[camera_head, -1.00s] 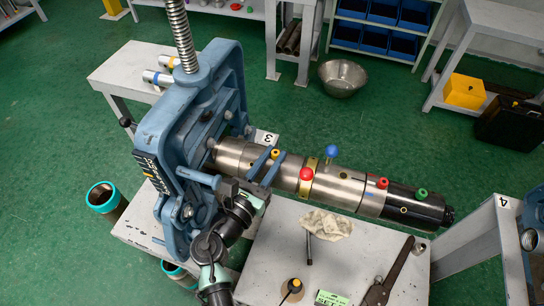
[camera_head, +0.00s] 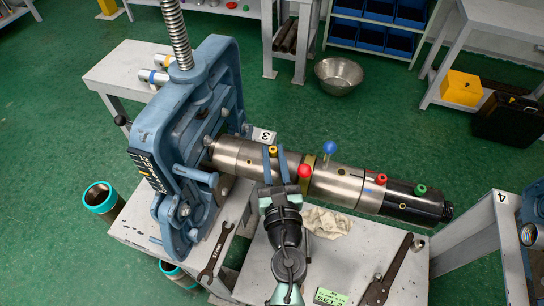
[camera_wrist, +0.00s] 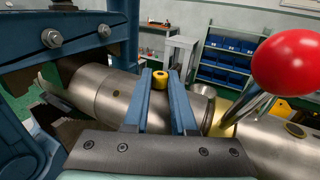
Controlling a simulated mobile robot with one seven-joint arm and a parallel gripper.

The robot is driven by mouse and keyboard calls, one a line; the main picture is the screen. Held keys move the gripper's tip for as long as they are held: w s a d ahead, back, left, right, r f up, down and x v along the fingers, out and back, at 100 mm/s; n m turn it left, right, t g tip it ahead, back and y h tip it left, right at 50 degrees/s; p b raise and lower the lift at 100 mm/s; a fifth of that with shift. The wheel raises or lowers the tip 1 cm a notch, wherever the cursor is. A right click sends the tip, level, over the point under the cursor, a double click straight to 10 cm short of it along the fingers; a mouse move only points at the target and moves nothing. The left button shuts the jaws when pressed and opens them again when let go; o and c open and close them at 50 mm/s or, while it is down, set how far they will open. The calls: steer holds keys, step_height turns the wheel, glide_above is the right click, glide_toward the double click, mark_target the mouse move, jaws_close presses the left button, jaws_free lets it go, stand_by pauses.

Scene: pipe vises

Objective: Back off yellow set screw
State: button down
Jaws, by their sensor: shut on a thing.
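The yellow set screw (camera_head: 272,150) stands up from the top of the steel pipe tool (camera_head: 235,156), which the blue vise (camera_head: 190,125) grips at its left end. My gripper (camera_head: 275,150) reaches in from the front, with its two blue fingers lying across the tool. In the wrist view my gripper (camera_wrist: 161,76) has one finger on each side of the yellow set screw (camera_wrist: 160,79), shut on it. The fingers partly hide the steel around the screw.
Just right of my gripper, a red-ball handle (camera_head: 305,171) stands close, with a blue-ball handle (camera_head: 329,148) behind it. Red (camera_head: 381,179) and green (camera_head: 421,189) screws sit farther right. A wrench (camera_head: 216,250), a rag (camera_head: 326,222) and a pipe wrench (camera_head: 388,275) lie on the bench.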

steer(key=shift+d+f+n+g+y+b, duration=0.1)
steer(key=shift+d+n+g+y+b, duration=0.1)
steer(key=shift+n+y, duration=0.5)
steer(key=shift+d+n+g+y+b, duration=0.15)
steer(key=shift+n+y, duration=0.25)
steer(key=shift+y, duration=0.6)
steer(key=shift+a+y, duration=0.15)
steer(key=shift+y, duration=0.15)
steer(key=c, duration=0.7)
jaws_free()
steer(key=shift+c, duration=0.2)
steer(key=shift+h, duration=0.5)
